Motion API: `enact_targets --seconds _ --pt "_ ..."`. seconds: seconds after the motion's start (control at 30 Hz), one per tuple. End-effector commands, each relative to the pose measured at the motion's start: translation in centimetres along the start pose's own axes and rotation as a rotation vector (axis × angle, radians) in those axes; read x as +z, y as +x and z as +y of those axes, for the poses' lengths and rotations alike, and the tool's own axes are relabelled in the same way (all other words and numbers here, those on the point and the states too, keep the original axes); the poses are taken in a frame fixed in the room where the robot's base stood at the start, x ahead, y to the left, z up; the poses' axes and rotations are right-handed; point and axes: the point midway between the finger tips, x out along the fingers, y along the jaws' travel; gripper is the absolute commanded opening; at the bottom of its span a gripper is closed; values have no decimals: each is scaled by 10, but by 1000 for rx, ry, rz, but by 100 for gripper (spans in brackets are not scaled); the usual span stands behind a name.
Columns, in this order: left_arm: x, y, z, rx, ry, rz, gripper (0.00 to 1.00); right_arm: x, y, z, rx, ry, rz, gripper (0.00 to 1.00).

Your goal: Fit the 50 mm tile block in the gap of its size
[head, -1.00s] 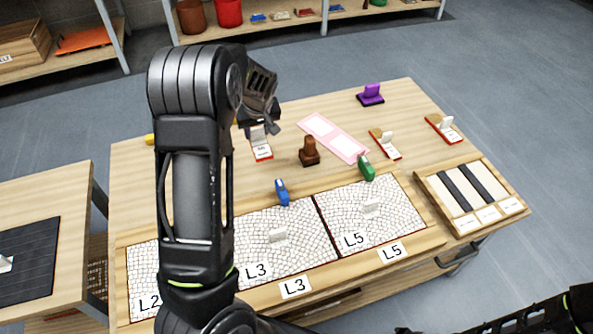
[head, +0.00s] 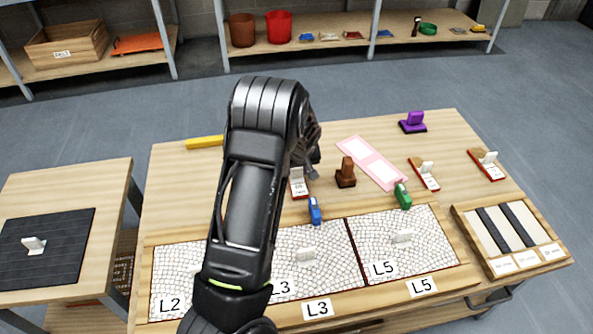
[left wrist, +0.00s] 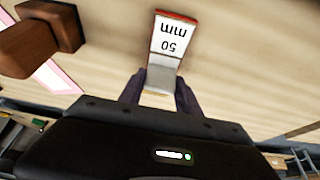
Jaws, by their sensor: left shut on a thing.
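The 50 mm tile block (head: 299,188) stands on the table behind the mosaic panels, partly hidden by my left arm. In the left wrist view the block (left wrist: 168,48) has a white face marked "50 mm" and a red edge. My left gripper (left wrist: 161,92) is shut on its pale grey part; in the head view the gripper (head: 310,172) is largely hidden behind my forearm. Mosaic panels L3 (head: 325,272) and L5 (head: 425,240) each carry a pale upright tab. I cannot make out which gap is 50 mm wide. My right gripper is out of view.
A brown wooden stamp-like piece (head: 346,175) stands just right of the gripper. Blue (head: 314,211) and green (head: 403,196) pieces stand at the panels' back edge. Two similar labelled blocks (head: 425,177) (head: 487,166), a pink sheet (head: 370,162) and a striped tray (head: 512,238) lie rightward.

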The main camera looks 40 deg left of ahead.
Motion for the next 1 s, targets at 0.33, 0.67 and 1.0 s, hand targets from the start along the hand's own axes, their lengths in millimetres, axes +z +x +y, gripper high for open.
enact_targets --seconds 0.33,0.67,1.0 --pt "1 4 0 1 0 1 0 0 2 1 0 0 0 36" --pt "2 5 0 1 0 0 60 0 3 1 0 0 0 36" --pt "1 2 0 1 0 1 61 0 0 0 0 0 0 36"
